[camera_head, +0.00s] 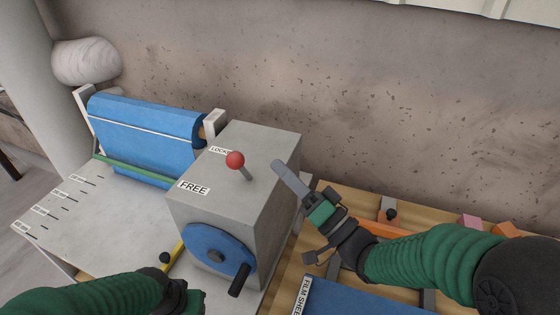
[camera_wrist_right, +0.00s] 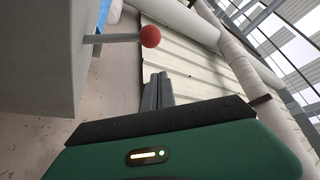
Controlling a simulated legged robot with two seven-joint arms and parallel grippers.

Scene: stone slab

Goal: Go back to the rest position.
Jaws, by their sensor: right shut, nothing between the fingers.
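My right gripper (camera_head: 290,180) is shut and empty, above the right side of the grey box (camera_head: 273,175). It also shows shut in the right wrist view (camera_wrist_right: 158,90). The box has a lever with a red ball (camera_head: 235,160) on top, between the labels LOCK and FREE. The ball (camera_wrist_right: 150,36) is apart from my gripper in the right wrist view.
A blue disc with a black crank handle (camera_head: 240,280) is on the box's front. A wooden surface at right holds a blue FILM SHEET item (camera_head: 350,298) and orange pieces (camera_head: 388,230). A stained wall stands behind.

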